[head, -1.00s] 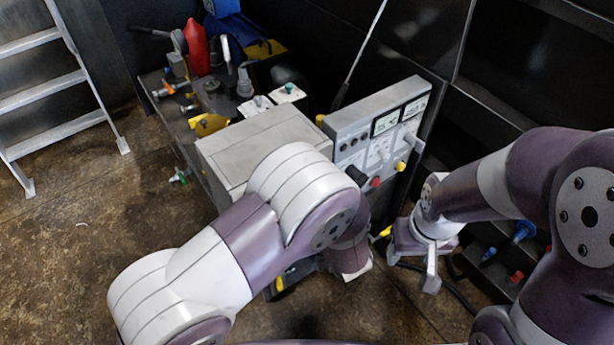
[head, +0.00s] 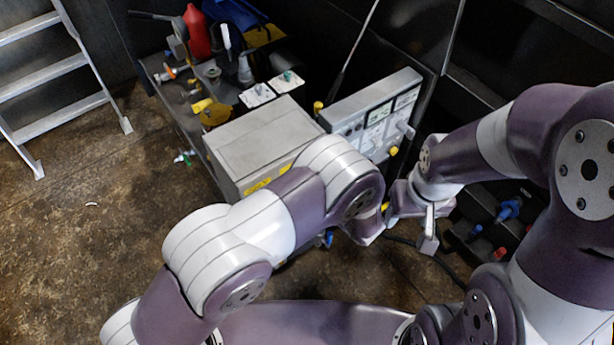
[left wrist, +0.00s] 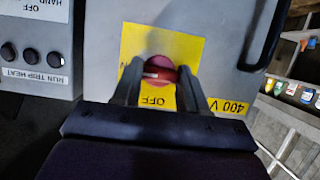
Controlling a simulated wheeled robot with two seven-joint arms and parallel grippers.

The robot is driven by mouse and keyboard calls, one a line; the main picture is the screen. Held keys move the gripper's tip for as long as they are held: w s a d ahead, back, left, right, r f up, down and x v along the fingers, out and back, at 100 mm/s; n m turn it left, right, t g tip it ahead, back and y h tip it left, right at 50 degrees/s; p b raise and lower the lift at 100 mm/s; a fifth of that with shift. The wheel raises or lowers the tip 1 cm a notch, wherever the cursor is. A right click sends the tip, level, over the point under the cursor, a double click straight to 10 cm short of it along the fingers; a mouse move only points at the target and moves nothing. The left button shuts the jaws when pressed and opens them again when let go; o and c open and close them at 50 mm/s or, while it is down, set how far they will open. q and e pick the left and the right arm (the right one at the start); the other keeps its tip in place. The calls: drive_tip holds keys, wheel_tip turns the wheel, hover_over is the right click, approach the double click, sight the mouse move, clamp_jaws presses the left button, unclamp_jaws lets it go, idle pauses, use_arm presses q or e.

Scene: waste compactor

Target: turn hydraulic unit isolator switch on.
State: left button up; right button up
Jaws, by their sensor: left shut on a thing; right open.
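The isolator switch is a round red knob (left wrist: 160,69) on a yellow plate (left wrist: 188,48) in the left wrist view. OFF is printed upside down on the near side, and a partly hidden letter shows at the left. A pale mark lies on the knob's left part. My left gripper (left wrist: 158,84) is shut on the knob, with one finger on each side. In the head view my left arm hides the switch and this gripper. My right gripper (head: 411,229) is open and empty, low in front of the control panel (head: 372,110).
A grey cabinet (head: 250,140) stands left of the panel. A bench (head: 178,112) with tools and a red bottle (head: 197,32) is behind it. A ladder (head: 60,70) stands at far left. Dark bins (head: 490,215) are at right. The left floor is mostly clear.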

idle(0.5)
use_arm(q)
drive_tip(key=o, duration=1.1)
drive_tip(key=shift+c, duration=0.2)
use_arm(e)
drive_tip(key=shift+r, duration=0.1)
